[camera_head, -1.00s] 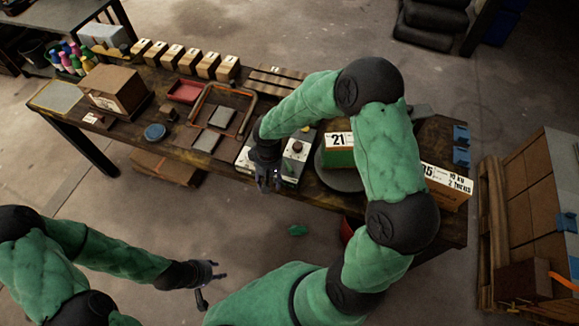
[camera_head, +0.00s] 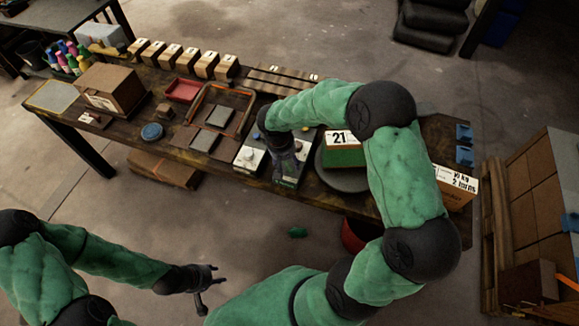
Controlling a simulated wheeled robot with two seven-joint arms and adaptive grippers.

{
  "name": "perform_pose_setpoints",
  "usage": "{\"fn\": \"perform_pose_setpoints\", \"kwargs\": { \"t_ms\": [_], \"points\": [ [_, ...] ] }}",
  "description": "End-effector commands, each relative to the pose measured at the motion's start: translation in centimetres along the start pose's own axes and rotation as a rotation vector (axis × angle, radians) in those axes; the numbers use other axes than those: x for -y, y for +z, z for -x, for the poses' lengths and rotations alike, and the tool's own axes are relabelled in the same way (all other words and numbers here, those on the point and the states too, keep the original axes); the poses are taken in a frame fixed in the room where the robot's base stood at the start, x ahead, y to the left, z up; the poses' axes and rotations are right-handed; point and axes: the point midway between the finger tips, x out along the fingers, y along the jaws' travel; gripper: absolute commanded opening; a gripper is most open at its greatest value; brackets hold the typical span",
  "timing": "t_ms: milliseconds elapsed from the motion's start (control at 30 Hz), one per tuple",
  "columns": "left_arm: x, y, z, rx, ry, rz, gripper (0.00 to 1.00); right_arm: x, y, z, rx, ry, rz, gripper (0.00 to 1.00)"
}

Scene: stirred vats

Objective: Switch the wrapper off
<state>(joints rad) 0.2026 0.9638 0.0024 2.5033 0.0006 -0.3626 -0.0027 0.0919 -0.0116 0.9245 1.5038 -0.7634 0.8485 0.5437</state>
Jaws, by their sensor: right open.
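A green and white box marked 21 (camera_head: 342,152) stands on a dark round turntable (camera_head: 340,179), which may be the wrapper. To its left is a pale control box (camera_head: 250,155) with a dark knob on top. A second control box (camera_head: 306,140) stands between it and the turntable, partly hidden by my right arm and gripper. My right gripper (camera_head: 286,172) points down over this second box, jaws open; I cannot tell whether it touches. My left gripper (camera_head: 205,284) is open and empty, low in front of the table.
The wooden table (camera_head: 225,175) carries a cardboard box (camera_head: 110,88), a red tray (camera_head: 184,89), a row of small boxes (camera_head: 187,60) and a marked box (camera_head: 452,188) at the right. A red bin (camera_head: 353,236) is under the table. The floor in front is mostly clear.

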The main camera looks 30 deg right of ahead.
Motion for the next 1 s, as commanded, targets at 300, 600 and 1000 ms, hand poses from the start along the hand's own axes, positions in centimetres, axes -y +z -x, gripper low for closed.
{"fn": "perform_pose_setpoints", "kwargs": {
  "t_ms": [300,600,1000],
  "points": [
    [0.3,0.0,-0.8,0.0,0.0,0.0,0.4,0.0,0.0,-2.8,-0.001,-0.001,0.001,0.53],
    [0.3,0.0,-0.8,0.0,0.0,0.0,0.4,0.0,0.0,-2.9,0.0,-0.001,0.0,0.5],
    [0.3,0.0,-0.8,0.0,0.0,0.0,0.4,0.0,0.0,-2.9,0.001,-0.001,-0.004,0.0]
  ]
}}
